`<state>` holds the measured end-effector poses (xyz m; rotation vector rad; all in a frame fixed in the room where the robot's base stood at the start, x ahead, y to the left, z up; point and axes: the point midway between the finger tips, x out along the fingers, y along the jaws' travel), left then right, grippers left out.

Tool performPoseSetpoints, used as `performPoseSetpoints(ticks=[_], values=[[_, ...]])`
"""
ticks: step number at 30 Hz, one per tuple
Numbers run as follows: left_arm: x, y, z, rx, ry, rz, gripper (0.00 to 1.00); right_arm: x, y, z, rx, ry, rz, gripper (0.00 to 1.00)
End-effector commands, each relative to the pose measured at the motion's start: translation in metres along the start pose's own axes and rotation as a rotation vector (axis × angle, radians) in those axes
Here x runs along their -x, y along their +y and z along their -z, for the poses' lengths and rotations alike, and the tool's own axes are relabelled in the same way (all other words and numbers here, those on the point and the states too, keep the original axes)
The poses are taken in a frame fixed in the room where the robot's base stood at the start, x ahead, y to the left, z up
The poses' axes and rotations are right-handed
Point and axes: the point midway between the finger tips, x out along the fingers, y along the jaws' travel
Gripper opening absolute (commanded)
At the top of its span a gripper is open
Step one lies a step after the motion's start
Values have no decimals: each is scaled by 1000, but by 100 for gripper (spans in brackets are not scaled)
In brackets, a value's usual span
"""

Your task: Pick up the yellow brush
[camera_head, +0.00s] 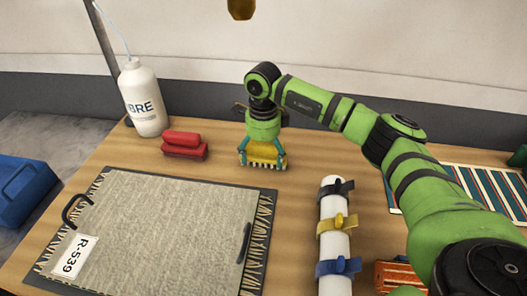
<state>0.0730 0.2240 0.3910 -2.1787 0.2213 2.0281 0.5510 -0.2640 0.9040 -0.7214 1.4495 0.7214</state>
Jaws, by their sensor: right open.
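The yellow brush (263,153) stands on the wooden table near its back middle. My right gripper (262,158) is right over it, pointing down, with its fingers open on either side of the brush. The gripper body hides the top of the brush, and I cannot tell whether the fingers touch it. My left gripper is not in view.
A red brush (184,146) and a white bottle (143,98) stand to the left. A grey rug (165,225) with tag R-539 lies in front. A white roll with straps (333,235), a striped rug (479,185) and an orange item (396,275) are at right.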

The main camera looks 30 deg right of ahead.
Motion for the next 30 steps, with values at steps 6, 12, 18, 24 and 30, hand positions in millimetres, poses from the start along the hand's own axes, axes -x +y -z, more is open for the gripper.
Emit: performPoseSetpoints(ticks=[6,12,18,24,30], values=[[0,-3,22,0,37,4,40,-1,0,0,0,-1,0,91],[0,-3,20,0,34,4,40,-1,0,0,0,-1,0,25],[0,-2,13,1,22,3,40,-1,0,0,0,-1,0,24],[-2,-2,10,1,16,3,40,2,0,0,0,-1,0,24],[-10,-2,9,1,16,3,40,22,-1,-1,0,-5,4,24]])
